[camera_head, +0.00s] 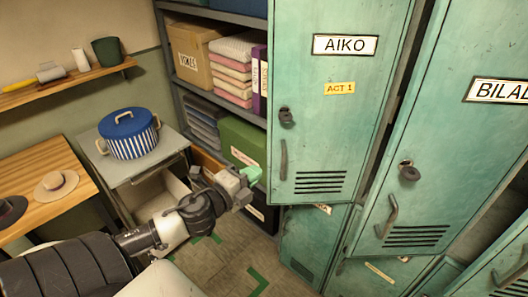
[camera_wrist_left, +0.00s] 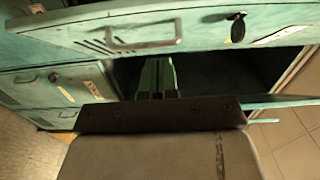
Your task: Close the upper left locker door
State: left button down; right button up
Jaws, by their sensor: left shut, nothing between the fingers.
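The upper left locker door (camera_head: 335,110) is teal, with an AIKO label, a yellow ACT 1 tag, a lock and handle near its left edge, and vent slots. It stands swung out, partly open. In the left wrist view the door (camera_wrist_left: 205,28) crosses the top, with a dark locker interior (camera_wrist_left: 215,75) below it. My left gripper (camera_head: 250,174) is shut and empty, just left of the door's lower left edge. Its green fingers (camera_wrist_left: 158,75) point toward the dark opening. Whether they touch the door I cannot tell. My right gripper is not in view.
The BILAL door (camera_head: 440,140) is to the right, past a dark gap. Lower lockers (camera_head: 308,245) are below. A shelf with a cardboard box (camera_head: 192,58) and a green box (camera_head: 240,140) stands behind the gripper. A striped pot (camera_head: 130,135) sits on a cabinet at left.

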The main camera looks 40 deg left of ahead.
aim_at(272, 150)
pick_arm(q)
jog(key=w, duration=0.2)
jog(key=w+a+p, duration=0.1)
jog(key=w, duration=0.1)
jog(key=w+p, duration=0.1)
jog(key=w, duration=0.1)
jog(key=shift+w+a+r, duration=0.1)
jog(key=shift+w+a, duration=0.05)
jog(key=shift+a, duration=0.1)
jog(key=shift+w+a, duration=0.35)
jog(key=shift+a, duration=0.05)
jog(key=shift+w, duration=0.1)
